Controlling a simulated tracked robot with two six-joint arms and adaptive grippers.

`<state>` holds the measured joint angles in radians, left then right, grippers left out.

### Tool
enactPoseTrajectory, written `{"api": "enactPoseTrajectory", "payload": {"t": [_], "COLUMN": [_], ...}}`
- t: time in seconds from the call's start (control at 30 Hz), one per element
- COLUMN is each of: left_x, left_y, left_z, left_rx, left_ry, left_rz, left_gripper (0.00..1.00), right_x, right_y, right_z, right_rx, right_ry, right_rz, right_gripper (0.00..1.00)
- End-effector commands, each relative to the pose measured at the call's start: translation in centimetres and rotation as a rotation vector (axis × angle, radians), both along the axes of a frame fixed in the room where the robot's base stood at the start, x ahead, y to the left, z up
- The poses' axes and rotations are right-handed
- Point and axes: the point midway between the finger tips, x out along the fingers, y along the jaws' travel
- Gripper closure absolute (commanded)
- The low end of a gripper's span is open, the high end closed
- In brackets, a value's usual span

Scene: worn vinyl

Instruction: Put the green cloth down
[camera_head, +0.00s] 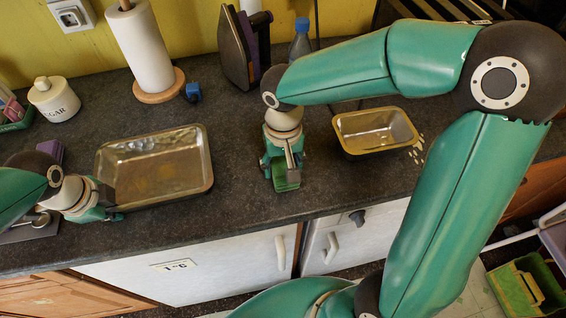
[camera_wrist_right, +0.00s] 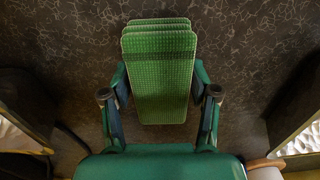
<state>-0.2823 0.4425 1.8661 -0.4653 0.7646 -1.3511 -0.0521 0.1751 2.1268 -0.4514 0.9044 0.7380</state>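The green cloth (camera_head: 287,178) is a folded, ribbed pad above the counter left of the small loaf tin. In the right wrist view the cloth (camera_wrist_right: 160,70) lies between the fingers of my right gripper (camera_wrist_right: 160,92). Both fingertips meet its side edges, so the gripper appears shut on it. Any gap between cloth and counter is hard to judge. In the head view my right gripper (camera_head: 284,160) points down around the cloth. My left gripper (camera_head: 108,208) is beside the near left corner of the large baking tray; its finger opening is unclear.
The large metal tray (camera_head: 205,165) is on the left and the loaf tin (camera_head: 375,112) on the right, with pale bits beside it. An iron (camera_head: 236,50), a bottle (camera_head: 300,42), a paper roll (camera_head: 140,45) and a sugar jar (camera_head: 54,100) stand behind. Dark counter (camera_head: 240,200) is bare near the front edge.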

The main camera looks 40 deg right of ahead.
Motion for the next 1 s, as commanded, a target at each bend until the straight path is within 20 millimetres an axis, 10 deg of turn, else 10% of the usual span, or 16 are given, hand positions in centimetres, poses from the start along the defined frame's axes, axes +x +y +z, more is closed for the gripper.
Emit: {"api": "enactPoseTrajectory", "payload": {"t": [0.57, 1.0], "left_x": [0.0, 0.0], "left_y": [0.0, 0.0], "left_z": [0.0, 0.0], "left_rx": [0.0, 0.0], "left_ry": [-0.001, 0.0], "left_rz": [0.0, 0.0], "left_gripper": [1.0, 1.0], "right_x": [0.1, 0.1], "right_y": [0.0, 0.0], "right_z": [1.0, 9.1], "right_rx": [-0.001, 0.0], "right_ry": [-0.003, -0.005], "right_rz": [-0.001, 0.001], "right_gripper": [0.19, 0.19]}}
